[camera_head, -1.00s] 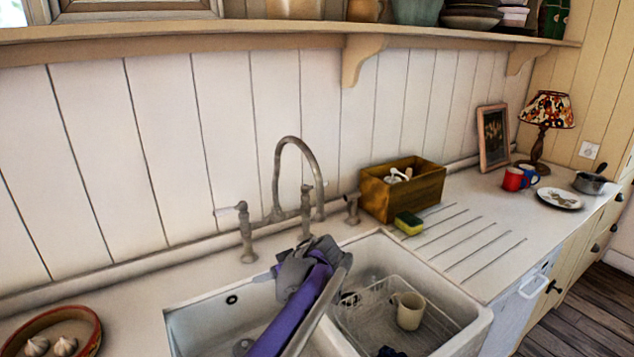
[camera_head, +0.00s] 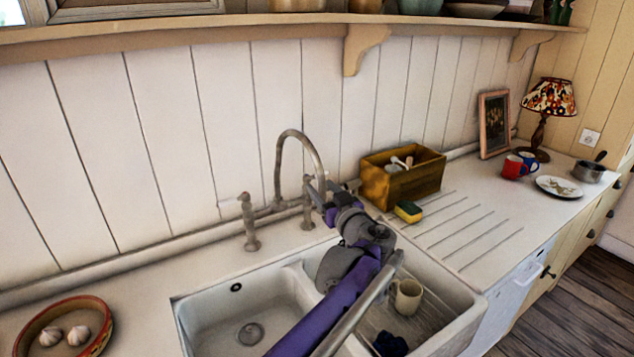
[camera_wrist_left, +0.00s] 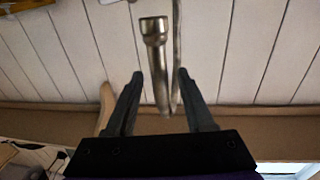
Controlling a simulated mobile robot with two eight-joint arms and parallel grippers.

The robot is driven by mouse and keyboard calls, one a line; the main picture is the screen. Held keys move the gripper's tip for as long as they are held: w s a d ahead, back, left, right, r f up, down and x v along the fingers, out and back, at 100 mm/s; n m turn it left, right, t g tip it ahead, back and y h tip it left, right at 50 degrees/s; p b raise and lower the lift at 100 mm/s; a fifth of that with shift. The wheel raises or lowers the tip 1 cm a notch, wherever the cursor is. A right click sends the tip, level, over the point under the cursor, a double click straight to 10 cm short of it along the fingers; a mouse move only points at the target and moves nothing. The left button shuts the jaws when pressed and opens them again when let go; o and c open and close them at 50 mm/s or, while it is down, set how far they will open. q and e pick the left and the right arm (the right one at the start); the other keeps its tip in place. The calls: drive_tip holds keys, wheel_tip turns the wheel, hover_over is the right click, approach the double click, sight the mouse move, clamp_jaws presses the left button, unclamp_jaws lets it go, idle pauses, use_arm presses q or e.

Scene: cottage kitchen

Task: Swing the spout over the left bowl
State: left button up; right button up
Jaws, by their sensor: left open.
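The tap's curved metal spout (camera_head: 294,134) rises behind the sink and arches to the right, its lower end by my left gripper (camera_head: 325,193). The gripper is open, reaching up from the front. In the left wrist view, the gripper (camera_wrist_left: 160,75) has its two dark fingers apart, with the spout (camera_wrist_left: 155,50) showing between them; I cannot tell whether either finger touches it. The left bowl (camera_head: 205,318) of the white sink is empty, with its drain visible. My arm covers the divider's front part and some of the right bowl (camera_head: 455,300).
A cream mug (camera_head: 408,296) and a dark item (camera_head: 391,343) are in the right bowl. A wooden box (camera_head: 425,178) and a sponge (camera_head: 408,212) stand right of the tap. A tap handle (camera_head: 247,222) stands left of the spout. A garlic bowl (camera_head: 97,340) is at left.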

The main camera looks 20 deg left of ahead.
use_arm(q)
drive_tip(key=shift+x, duration=1.7)
clamp_jaws()
